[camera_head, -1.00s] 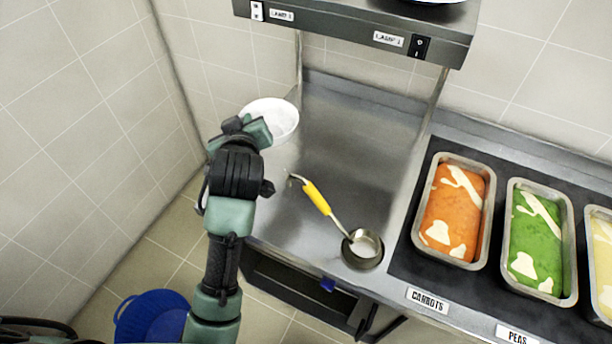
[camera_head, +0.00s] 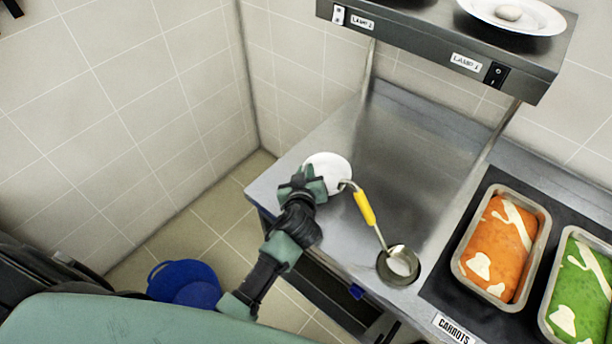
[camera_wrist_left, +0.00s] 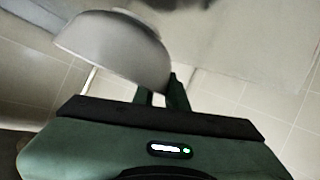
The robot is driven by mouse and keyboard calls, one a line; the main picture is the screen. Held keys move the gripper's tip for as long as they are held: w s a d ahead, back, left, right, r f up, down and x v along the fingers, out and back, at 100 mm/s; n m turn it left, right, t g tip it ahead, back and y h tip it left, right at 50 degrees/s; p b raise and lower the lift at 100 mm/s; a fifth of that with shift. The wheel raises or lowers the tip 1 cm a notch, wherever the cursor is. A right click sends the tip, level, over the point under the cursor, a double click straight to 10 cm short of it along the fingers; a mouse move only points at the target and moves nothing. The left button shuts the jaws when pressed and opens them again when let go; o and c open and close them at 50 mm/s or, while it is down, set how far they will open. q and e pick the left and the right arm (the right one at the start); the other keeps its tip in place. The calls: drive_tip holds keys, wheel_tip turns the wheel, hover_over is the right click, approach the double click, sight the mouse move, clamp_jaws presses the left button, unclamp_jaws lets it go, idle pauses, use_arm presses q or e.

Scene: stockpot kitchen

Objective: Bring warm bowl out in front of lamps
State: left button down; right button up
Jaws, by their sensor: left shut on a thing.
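The white bowl (camera_head: 328,166) is at the left front part of the steel counter, beside the hooked end of the ladle's yellow handle. My left gripper (camera_head: 314,183) is shut on its near rim. In the left wrist view the bowl (camera_wrist_left: 118,48) is tilted in the picture above the gripper fingers (camera_wrist_left: 162,92). Whether it touches the counter is hard to tell. The lamp unit (camera_head: 420,45), labelled LAMP 1 and LAMP 2, stands above the back of the counter, behind and to the right of the bowl. My right gripper is not in view.
The ladle (camera_head: 366,208) rests in a small round well (camera_head: 398,266) at the counter front. Pans of carrots (camera_head: 497,250) and peas (camera_head: 583,292) are at the right. A white plate (camera_head: 513,14) sits on the lamp unit. A blue bucket (camera_head: 185,284) stands on the floor.

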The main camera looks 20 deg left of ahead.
use_arm(q)
wheel_tip(320, 180, down, 2)
drive_tip(key=shift+w, duration=0.1)
drive_tip(key=shift+f, duration=0.1)
drive_tip(key=c, duration=1.4)
unclamp_jaws()
drive_tip(key=shift+c, duration=0.2)
